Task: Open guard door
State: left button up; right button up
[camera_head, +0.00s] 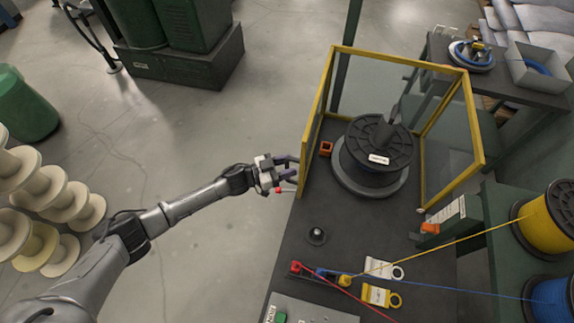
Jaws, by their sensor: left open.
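The guard is a yellow-framed enclosure (401,57) with clear panels, standing on the dark bench around a black spool (378,148). Its left yellow-framed panel (317,118) faces my left arm; I cannot tell for sure which panel is the door. A small red-tipped piece (279,190) shows beside the lower end of this panel, partly next to my gripper. My left gripper (291,173) is open, just left of the panel, with its fingers pointing right toward the frame. Whether they touch anything is unclear. My right gripper is not in view.
The dark bench (340,232) carries red, blue and yellow wire guides, tags and a small dark knob (317,236). Yellow and blue wire spools (552,215) stand at right. Cream spools (70,205) are stacked at left. The floor between is clear.

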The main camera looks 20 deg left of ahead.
pick_arm(q)
jog(key=shift+c, duration=0.2)
grip_shut()
pick_arm(e)
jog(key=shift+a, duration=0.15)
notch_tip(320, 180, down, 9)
jog(key=b, duration=0.8)
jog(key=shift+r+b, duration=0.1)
jog(key=shift+b, duration=0.3)
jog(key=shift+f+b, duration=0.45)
pick_arm(q)
jog(key=w+a, duration=0.3)
jog(key=a, duration=0.7)
jog(key=w+a, duration=0.3)
jog(key=a, duration=0.8)
jog(key=shift+a, duration=0.15)
